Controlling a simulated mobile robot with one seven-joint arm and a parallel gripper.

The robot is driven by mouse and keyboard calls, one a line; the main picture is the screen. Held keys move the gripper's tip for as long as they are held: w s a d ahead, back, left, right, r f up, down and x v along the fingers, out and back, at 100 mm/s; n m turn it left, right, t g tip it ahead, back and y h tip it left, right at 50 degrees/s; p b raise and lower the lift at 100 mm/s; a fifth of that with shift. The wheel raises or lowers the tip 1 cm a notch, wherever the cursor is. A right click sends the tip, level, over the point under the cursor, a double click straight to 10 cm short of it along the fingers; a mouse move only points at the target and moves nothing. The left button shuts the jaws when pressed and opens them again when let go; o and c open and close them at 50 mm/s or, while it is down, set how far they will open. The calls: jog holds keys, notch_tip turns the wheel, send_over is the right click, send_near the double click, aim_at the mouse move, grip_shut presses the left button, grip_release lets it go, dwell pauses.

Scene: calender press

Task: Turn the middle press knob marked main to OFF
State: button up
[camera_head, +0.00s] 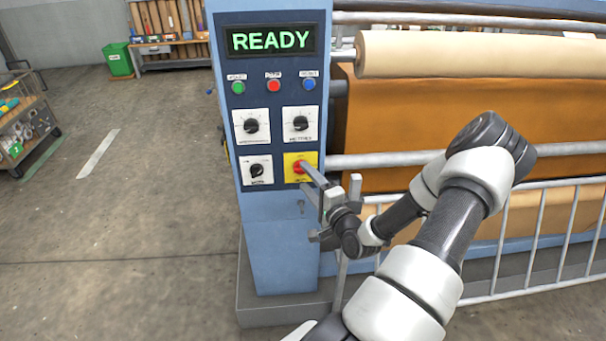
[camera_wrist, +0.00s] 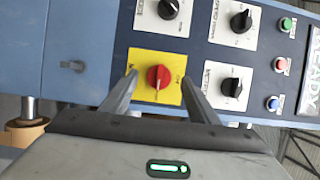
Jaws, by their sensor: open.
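A red rotary knob (camera_head: 298,167) sits on a yellow plate (camera_head: 291,178), lowest right of the dials on the blue press panel. Its small lettering is too blurred to read. The wrist view is turned on its side; there the red knob (camera_wrist: 159,77) shows a pale line running up and down the picture, and the yellow plate (camera_wrist: 140,62) lies around it. My gripper (camera_wrist: 159,70) is open, with one finger on either side of the knob. Contact with the knob cannot be told. In the head view a finger partly covers the knob and plate.
Three white-plated black dials share the panel: upper left (camera_head: 251,126), upper right (camera_head: 301,123) and lower left (camera_head: 257,170). Green, red and blue buttons sit above them, under a green READY display (camera_head: 270,40). Rollers and a railing (camera_head: 540,222) stand to the right.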

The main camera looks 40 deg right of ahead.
aim_at(301, 172)
jog(key=shift+w+d, duration=0.2)
jog(key=shift+w, duration=1.3)
jog(key=shift+c, duration=0.2)
jog(key=c, duration=1)
